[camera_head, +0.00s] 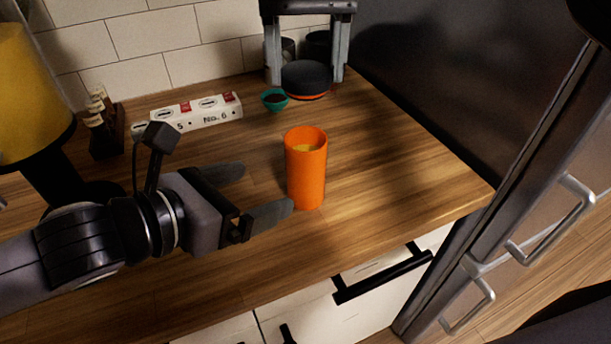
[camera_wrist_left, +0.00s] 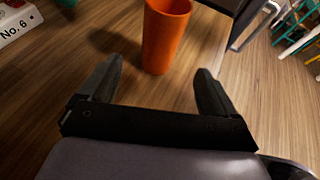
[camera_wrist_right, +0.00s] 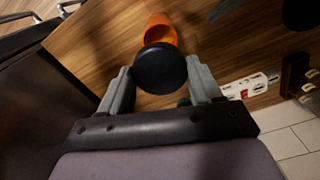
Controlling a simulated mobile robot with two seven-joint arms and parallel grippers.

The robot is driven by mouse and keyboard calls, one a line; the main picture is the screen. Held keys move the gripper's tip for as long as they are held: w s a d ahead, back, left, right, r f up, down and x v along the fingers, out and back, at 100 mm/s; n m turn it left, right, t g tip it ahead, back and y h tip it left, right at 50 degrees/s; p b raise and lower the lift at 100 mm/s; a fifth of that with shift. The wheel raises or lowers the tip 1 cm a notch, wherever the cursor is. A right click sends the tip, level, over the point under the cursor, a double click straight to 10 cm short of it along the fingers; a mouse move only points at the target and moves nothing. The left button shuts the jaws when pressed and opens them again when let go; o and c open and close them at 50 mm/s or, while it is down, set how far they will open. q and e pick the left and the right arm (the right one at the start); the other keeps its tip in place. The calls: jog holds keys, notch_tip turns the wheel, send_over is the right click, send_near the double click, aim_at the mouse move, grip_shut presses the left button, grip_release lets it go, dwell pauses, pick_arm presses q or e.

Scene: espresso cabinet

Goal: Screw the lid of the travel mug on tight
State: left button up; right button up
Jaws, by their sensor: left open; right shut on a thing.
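The orange travel mug (camera_head: 306,180) stands upright and uncapped on the wooden counter, with something yellowish inside. My left gripper (camera_head: 265,188) is open and low to the left of the mug. In the left wrist view the mug (camera_wrist_left: 165,40) stands just ahead, between the lines of the spread fingers (camera_wrist_left: 159,70). My right gripper (camera_head: 306,76) is shut on the black lid (camera_head: 306,74), which has an orange lower rim. It holds the lid behind the mug. In the right wrist view the lid (camera_wrist_right: 160,70) covers part of the mug (camera_wrist_right: 160,30).
A small teal bowl (camera_head: 274,100) and a white block marked No. 6 (camera_head: 200,112) lie behind the mug. A dark rack with small bottles (camera_head: 104,125) stands at left. Dark cups (camera_head: 318,44) are behind my right gripper. Counter right of the mug is clear, up to a dark cabinet (camera_head: 450,80).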

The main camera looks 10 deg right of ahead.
aim_at(294, 177)
pick_arm(q)
jog(key=x, duration=1.1)
jog(key=shift+w+d, duration=0.1)
jog(key=shift+d, duration=0.1)
jog(key=c, duration=1.5)
pick_arm(e)
jog(key=shift+f, duration=2.5)
jog(key=shift+f, duration=0.9)
jog(key=shift+f, duration=0.55)
